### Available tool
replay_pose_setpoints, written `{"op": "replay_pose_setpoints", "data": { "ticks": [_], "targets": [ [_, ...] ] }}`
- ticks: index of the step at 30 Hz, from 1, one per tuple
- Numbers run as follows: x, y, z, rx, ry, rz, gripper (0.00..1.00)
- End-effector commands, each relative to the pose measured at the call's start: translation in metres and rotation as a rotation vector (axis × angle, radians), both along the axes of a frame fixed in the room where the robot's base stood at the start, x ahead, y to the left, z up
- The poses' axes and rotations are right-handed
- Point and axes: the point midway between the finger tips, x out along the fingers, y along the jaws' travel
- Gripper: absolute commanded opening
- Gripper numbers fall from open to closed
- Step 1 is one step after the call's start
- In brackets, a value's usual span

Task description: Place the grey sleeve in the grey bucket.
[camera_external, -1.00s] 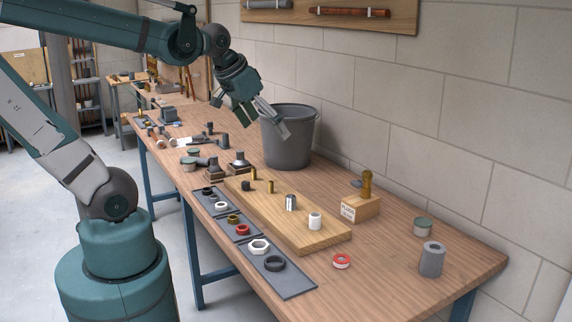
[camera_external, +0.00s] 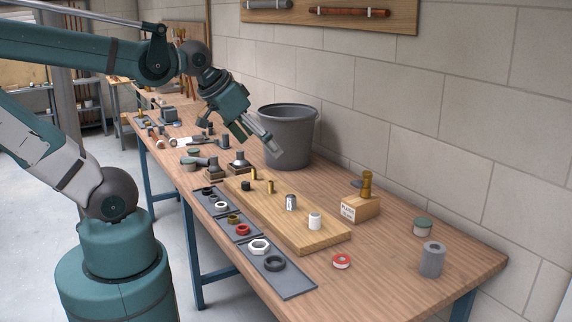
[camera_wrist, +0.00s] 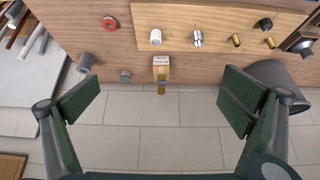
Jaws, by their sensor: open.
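The grey sleeve (camera_external: 432,260) stands upright on the bench near its front right corner. In the wrist view the sleeve (camera_wrist: 85,63) shows at the upper left, beyond the left finger. The grey bucket (camera_external: 290,142) stands upright on the bench against the wall. In the wrist view the bucket (camera_wrist: 283,73) is partly hidden behind the right finger. My gripper (camera_external: 262,143) is open and empty, above the bench, overlapping the bucket's left side in the outside view. The fingers are spread wide in the wrist view (camera_wrist: 160,98). The bucket's inside bottom is hidden.
A wooden board (camera_external: 322,239) with several small fittings lies mid-bench, beside grey trays (camera_external: 290,287) of rings.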

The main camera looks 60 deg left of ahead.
Motion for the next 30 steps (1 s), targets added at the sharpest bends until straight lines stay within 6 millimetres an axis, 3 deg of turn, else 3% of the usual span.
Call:
{"op": "replay_pose_setpoints", "data": {
  "ticks": [17,30],
  "targets": [
    [0.009,0.010,0.005,0.003,0.013,0.020,1.00],
    [0.056,0.067,0.023,0.013,0.084,0.115,1.00]
  ]
}}
